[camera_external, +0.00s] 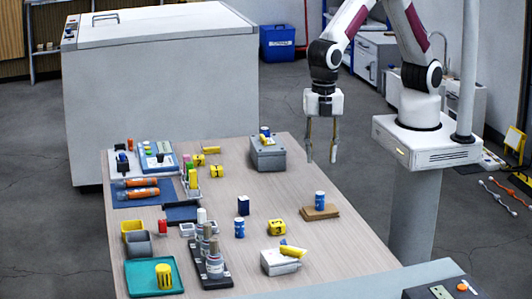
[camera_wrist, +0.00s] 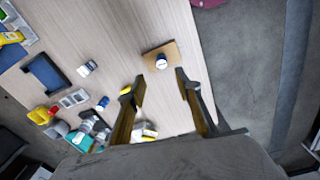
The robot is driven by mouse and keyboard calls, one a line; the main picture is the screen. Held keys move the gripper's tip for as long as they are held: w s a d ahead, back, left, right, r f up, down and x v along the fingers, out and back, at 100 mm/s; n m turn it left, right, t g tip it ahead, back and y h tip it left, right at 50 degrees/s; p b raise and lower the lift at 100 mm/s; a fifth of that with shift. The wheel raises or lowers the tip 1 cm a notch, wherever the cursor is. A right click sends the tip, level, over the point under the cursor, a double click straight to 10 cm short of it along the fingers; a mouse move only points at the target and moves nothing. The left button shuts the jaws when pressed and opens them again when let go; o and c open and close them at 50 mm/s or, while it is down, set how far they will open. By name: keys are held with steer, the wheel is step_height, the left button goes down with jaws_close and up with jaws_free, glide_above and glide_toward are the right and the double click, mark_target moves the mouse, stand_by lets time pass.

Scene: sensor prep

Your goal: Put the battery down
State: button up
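A blue cylinder with a white top (camera_external: 320,200), which looks like a battery, stands upright on a small wooden block (camera_external: 330,213) at the table's right side. In the wrist view, the cylinder (camera_wrist: 161,62) and block (camera_wrist: 172,50) show just beyond my fingertips. My gripper (camera_external: 321,157) is open, points down and holds nothing. It hangs well above the block, apart from the cylinder. A similar blue cylinder (camera_external: 239,228) stands upright on the table further left.
A yellow block (camera_external: 277,227) and a white box with a yellow item on it (camera_external: 281,262) are nearer the front. A grey box (camera_external: 268,155) stands at the back. A teal tray (camera_external: 140,284) and a dark rack (camera_external: 216,280) are front left. Bare table surrounds the wooden block.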

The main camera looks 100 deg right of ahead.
steer(key=s+d+r+m+t, duration=0.1)
steer(key=s+d+r+m, duration=0.3)
steer(key=d+r, duration=0.35)
steer(key=s+d+r+m+t, duration=0.2)
steer(key=s+d+r+m, duration=0.15)
steer(key=d+r, duration=0.4)
steer(key=s+d+r+m+t, duration=0.2)
steer(key=s+d+m, duration=0.6)
steer(key=s, duration=0.6)
steer(key=shift+d+r, duration=0.85)
steer(key=shift+d, duration=0.2)
stand_by(4.0)
